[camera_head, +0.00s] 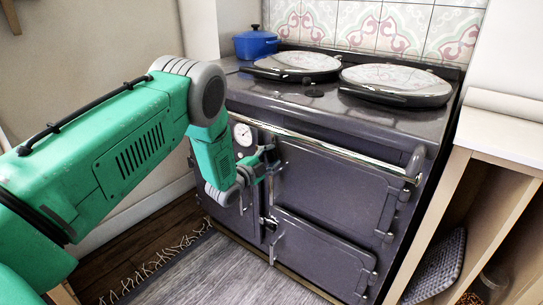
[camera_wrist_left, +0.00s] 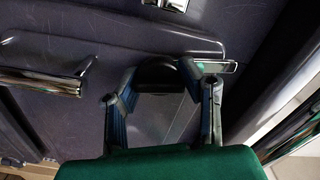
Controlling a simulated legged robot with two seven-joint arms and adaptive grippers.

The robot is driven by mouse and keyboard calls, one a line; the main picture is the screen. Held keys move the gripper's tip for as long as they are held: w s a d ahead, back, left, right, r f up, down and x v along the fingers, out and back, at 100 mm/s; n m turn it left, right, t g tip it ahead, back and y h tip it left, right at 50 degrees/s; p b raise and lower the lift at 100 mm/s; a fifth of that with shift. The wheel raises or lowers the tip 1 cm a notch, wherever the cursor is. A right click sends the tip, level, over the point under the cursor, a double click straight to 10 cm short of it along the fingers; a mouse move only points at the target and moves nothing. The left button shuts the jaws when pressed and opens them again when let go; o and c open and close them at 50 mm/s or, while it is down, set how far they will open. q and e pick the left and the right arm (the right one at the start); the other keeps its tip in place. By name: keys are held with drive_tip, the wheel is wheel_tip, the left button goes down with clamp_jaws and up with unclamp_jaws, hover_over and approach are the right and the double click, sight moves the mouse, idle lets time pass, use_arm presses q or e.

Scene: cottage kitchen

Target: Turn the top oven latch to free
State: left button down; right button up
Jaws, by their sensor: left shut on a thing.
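The dark range cooker (camera_head: 335,185) has an upper oven door and a lower oven door on its front. The top oven latch (camera_head: 276,169) is a small metal piece at the left edge of the upper door. My left gripper (camera_head: 262,163) is at this latch and shut on it. In the left wrist view, the fingers (camera_wrist_left: 165,76) sit around a dark rounded part, with the bright latch end (camera_wrist_left: 217,66) by the right fingertip. The fingers partly hide the latch, and its exact angle is hard to tell. My right gripper is not in view.
A chrome rail (camera_head: 330,150) runs across the cooker front just above the latch. A lower latch (camera_head: 274,246) is below. Two round lids (camera_head: 398,82) and a blue pot (camera_head: 256,44) are on top. A wooden shelf unit (camera_head: 505,145) stands right; a grey rug (camera_head: 215,275) lies in front.

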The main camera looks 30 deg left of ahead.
use_arm(q)
drive_tip(key=shift+f+m, duration=0.2)
drive_tip(key=shift+m, duration=0.7)
drive_tip(key=shift+s+d+f, duration=0.1)
drive_tip(key=c, duration=1.1)
unclamp_jaws()
drive_tip(key=shift+o, duration=0.2)
drive_tip(key=s+a, duration=0.1)
drive_tip(key=s, duration=1)
drive_tip(key=shift+s, duration=0.4)
